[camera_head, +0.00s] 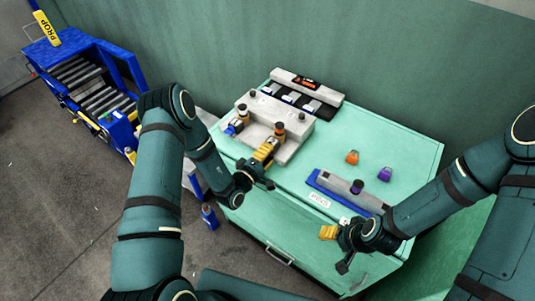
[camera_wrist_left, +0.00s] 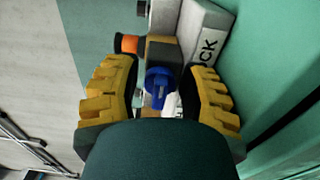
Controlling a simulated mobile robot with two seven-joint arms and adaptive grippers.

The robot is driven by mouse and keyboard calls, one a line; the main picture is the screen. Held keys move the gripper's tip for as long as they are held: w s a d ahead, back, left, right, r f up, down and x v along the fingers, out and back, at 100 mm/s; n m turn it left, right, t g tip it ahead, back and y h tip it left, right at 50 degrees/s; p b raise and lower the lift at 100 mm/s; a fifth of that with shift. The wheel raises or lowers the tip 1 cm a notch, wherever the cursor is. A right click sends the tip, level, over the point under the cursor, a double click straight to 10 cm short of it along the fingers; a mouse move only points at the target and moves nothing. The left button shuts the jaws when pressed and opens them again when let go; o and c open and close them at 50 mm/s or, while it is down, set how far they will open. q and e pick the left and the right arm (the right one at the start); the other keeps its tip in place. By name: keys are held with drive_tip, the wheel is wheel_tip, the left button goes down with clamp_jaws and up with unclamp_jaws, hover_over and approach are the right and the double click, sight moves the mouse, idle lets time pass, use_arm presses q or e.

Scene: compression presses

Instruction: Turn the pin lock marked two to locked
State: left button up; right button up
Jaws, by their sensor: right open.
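A grey block fixture (camera_head: 290,148) stands on the green cabinet, with dark knobs on top. A blue knob (camera_head: 233,128) is at its left end and an orange-and-black knob (camera_head: 279,130) is near its middle. My left gripper (camera_head: 264,154) is at the block's front face. In the left wrist view its yellow fingers (camera_wrist_left: 160,98) stand apart on either side of a blue pin knob (camera_wrist_left: 157,88), with a gap visible. Lettering ending in "CK" (camera_wrist_left: 208,47) shows beside it. The number mark is not readable. My right gripper (camera_head: 335,242) is open and empty near the cabinet's front right.
A grey bar with a purple knob on a blue base (camera_head: 330,190) lies on the right of the cabinet top. Loose orange (camera_head: 352,157) and purple (camera_head: 384,174) pieces lie behind it. A second rack (camera_head: 307,84) stands at the back. A blue roller stand (camera_head: 60,70) is at far left.

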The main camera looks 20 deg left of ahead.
use_arm(q)
drive_tip(key=shift+s, duration=0.1)
drive_tip(key=v, duration=1.2)
drive_tip(key=s+d+m+g+h, duration=0.4)
drive_tip(key=s+d+g+h, duration=0.5)
drive_tip(key=d, duration=0.4)
drive_tip(key=s+d+f+m+g+y+b, duration=0.1)
drive_tip(key=s+f+m+g+y, duration=0.15)
drive_tip(key=s+g, duration=0.35)
drive_tip(key=s+f+m+g+y+b, duration=0.1)
drive_tip(key=s+m+g+y, duration=0.15)
drive_tip(key=s+g, duration=0.4)
drive_tip(key=w+a+f+m+t+y, duration=0.1)
drive_tip(key=a+f+m+y, duration=0.1)
drive_tip(key=a+f+y, duration=0.25)
drive_tip(key=w+r+m+t+y, duration=0.1)
drive_tip(key=w+r+t+y, duration=0.1)
drive_tip(key=w+t, duration=0.3)
drive_tip(key=w+b, duration=0.1)
drive_tip(key=w, duration=0.3)
